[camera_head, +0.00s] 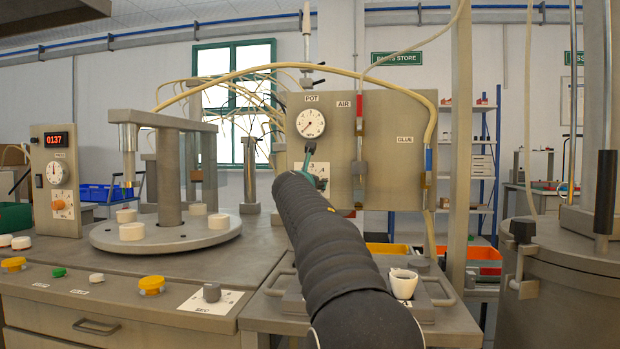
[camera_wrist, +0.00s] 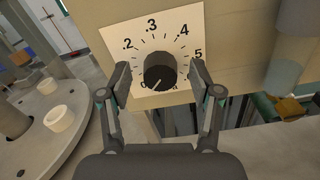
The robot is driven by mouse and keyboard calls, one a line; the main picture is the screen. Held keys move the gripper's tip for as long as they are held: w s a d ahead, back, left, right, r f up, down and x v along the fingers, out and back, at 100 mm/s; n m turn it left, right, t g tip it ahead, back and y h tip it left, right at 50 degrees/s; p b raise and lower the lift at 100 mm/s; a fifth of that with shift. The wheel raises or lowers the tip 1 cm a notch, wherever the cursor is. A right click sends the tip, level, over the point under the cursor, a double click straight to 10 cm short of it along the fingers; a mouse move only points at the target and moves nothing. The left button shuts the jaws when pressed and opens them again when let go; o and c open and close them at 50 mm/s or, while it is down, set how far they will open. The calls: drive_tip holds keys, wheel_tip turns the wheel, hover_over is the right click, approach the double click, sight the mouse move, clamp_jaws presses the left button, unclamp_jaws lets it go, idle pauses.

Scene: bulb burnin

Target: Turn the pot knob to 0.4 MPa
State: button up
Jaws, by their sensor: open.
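The pot knob (camera_wrist: 159,68) is a dark round knob on a white scale plate (camera_wrist: 182,27) marked .2, .3, .4 and .5. A white line on it points to the lower left, near the low end of the scale, away from .4. My gripper (camera_wrist: 160,78) is open, with one finger on each side of the knob and visible gaps to both. In the head view, the pot gauge (camera_head: 310,123) hangs under the POT label; its needle is too small to read surely. Below it my gripper (camera_head: 309,162) and arm hide the knob and part of the plate (camera_head: 321,169).
The grey panel (camera_head: 390,120) also carries AIR and GLUE lines with hanging hoses. A round turntable (camera_head: 165,236) with white pucks stands to the left. A white cup (camera_head: 403,283) stands at the front right of my arm. A large metal vessel (camera_head: 560,290) is at the right.

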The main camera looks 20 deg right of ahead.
drive_tip(key=shift+w+d, duration=0.25)
drive_tip(key=shift+w, duration=0.15)
drive_tip(key=c, duration=1.1)
drive_tip(key=shift+c, duration=0.2)
